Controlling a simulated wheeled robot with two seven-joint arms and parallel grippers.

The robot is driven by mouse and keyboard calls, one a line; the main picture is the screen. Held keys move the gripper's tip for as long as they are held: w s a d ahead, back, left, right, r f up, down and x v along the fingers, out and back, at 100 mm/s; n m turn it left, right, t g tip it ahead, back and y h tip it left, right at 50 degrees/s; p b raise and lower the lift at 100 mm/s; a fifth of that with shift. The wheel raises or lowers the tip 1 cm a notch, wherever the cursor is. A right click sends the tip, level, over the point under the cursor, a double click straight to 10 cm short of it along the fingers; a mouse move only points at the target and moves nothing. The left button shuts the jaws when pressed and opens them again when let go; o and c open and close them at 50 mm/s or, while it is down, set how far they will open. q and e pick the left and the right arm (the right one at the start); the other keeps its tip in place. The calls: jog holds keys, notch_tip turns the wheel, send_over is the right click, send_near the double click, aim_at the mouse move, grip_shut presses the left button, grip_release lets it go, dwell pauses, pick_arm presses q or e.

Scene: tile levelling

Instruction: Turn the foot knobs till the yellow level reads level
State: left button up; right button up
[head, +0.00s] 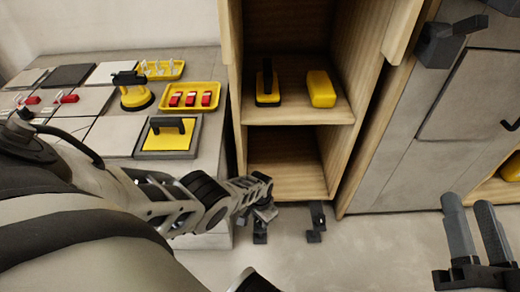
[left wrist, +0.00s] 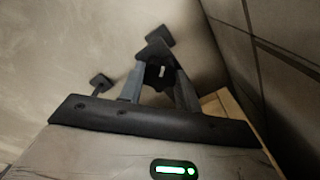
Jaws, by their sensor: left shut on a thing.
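The wooden cabinet (head: 285,188) stands on dark feet. My left gripper (head: 264,207) is low at its front left corner, beside the left foot (head: 260,236). In the left wrist view, the fingers of my left gripper (left wrist: 160,88) are shut on a dark foot knob (left wrist: 158,75) with a white mark. The right foot (head: 316,225) stands free of both grippers. My right gripper (head: 477,232) is open and empty at the lower right, fingers apart. I cannot make out a yellow level or its reading in either view.
A tile bench (head: 205,225) at left holds a yellow suction lifter (head: 136,95), yellow trays (head: 190,96) and a yellow-faced float (head: 170,135). The cabinet shelf holds another float (head: 267,85) and a yellow sponge (head: 321,89). Floor (head: 365,250) before the cabinet is clear.

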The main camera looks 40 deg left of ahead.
pick_arm(q)
jog(key=shift+m, duration=0.6)
jog(key=o, duration=1)
jog(key=shift+f, duration=0.1)
jog(key=shift+c, duration=0.2)
